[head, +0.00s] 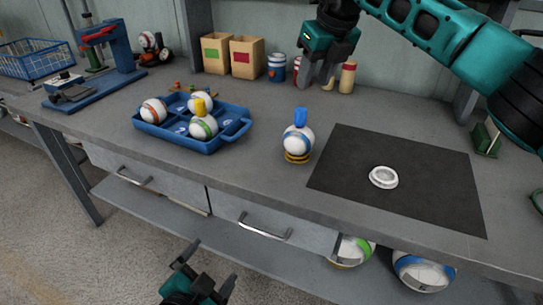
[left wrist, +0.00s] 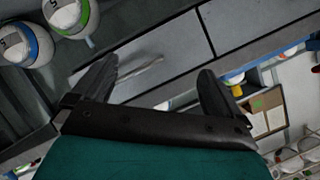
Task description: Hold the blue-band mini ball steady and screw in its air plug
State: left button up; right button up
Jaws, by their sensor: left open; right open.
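The blue-band mini ball (head: 298,141) sits upright on a small yellow ring stand (head: 297,158) on the bench, left of the black mat. A blue plug piece (head: 300,117) stands on top of the ball; how deep it sits I cannot tell. My left gripper (head: 207,274) is open and empty, low in front of the bench, below the drawers. In the left wrist view its two fingers (left wrist: 155,85) are spread with nothing between them. My right gripper (head: 319,78) is open and empty, above the back of the bench, behind the ball and near the bottles.
A blue tray (head: 240,130) with several balls stands left of the ball. A black mat (head: 440,190) with a white ring (head: 383,177) lies to the right. A blue press (head: 110,60) is at back left. Paper bags (head: 247,56) and a can (head: 276,67) stand behind.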

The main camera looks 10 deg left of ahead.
pick_arm(q)
jog(key=w+r+m+t, duration=0.3)
jog(key=w+r+m, duration=0.2)
jog(key=m, duration=0.3)
jog(key=m+h, duration=0.7)
jog(key=m, duration=1.8)
send_near(299, 139)
jog(key=shift+s+a+f, duration=0.15)
jog(key=shift+a+f, duration=0.2)
jog(key=shift+a, duration=0.15)
jog(key=shift+s+a+f, duration=0.2)
jog(key=shift+a+f, duration=0.1)
jog(key=shift+a, duration=0.25)
jog(key=shift+w+d+m+g, duration=0.3)
jog(key=shift+w+m, duration=0.45)
jog(key=shift+m, duration=0.15)
jog(key=x, duration=1.2)
jog(key=shift+w+d, duration=0.1)
jog(key=shift+d, duration=0.1)
jog(key=shift+c, duration=0.4)
